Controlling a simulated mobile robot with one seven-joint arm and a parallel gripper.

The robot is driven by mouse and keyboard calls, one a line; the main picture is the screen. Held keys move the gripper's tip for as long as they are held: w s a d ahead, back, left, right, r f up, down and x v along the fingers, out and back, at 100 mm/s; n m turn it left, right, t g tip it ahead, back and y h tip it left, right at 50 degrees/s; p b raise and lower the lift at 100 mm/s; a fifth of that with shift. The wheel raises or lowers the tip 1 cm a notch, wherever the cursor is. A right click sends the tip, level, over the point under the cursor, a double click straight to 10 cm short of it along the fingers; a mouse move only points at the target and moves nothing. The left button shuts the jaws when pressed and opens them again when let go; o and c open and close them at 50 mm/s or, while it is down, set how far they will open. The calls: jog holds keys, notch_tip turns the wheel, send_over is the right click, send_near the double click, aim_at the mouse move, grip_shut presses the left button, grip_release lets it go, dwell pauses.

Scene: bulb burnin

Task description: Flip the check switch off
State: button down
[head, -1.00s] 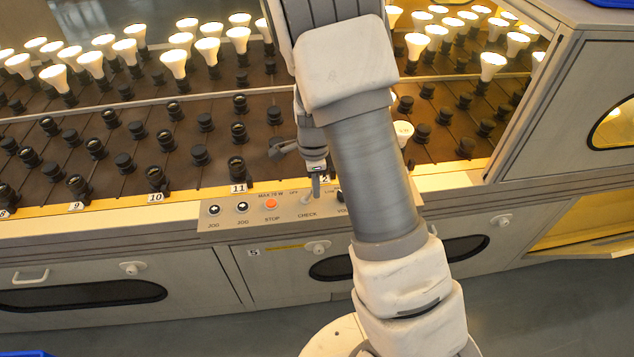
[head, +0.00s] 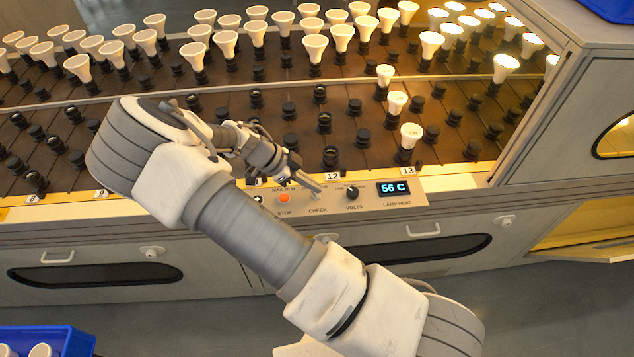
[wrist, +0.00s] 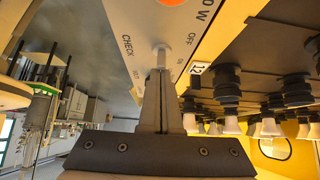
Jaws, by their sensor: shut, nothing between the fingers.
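The check switch (wrist: 161,50) is a small pale lever on the grey control panel, above the word CHECK in the head view. In the wrist view OFF and ON labels stand beside it; I cannot tell clearly which way the lever leans. My gripper (head: 317,188) is shut and empty, its tips at the switch. In the wrist view the fingers (wrist: 160,78) meet close to the lever, apparently touching it; the tips partly hide its base. In the head view the lever is mostly hidden by the fingertips.
The panel also carries an orange STOP button (head: 284,198), a black VOLTS knob (head: 352,192) and a lamp heat display (head: 394,188) reading 56 C. Behind is a dark rack with sockets and bulbs; back right bulbs glow, left ones look unlit. A blue bin (head: 65,338) is at lower left.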

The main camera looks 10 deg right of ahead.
jog(key=shift+d+r, duration=0.1)
jog(key=shift+r, duration=0.15)
jog(key=shift+r+p, duration=0.5)
jog(key=shift+r, duration=0.1)
jog(key=shift+r, duration=0.1)
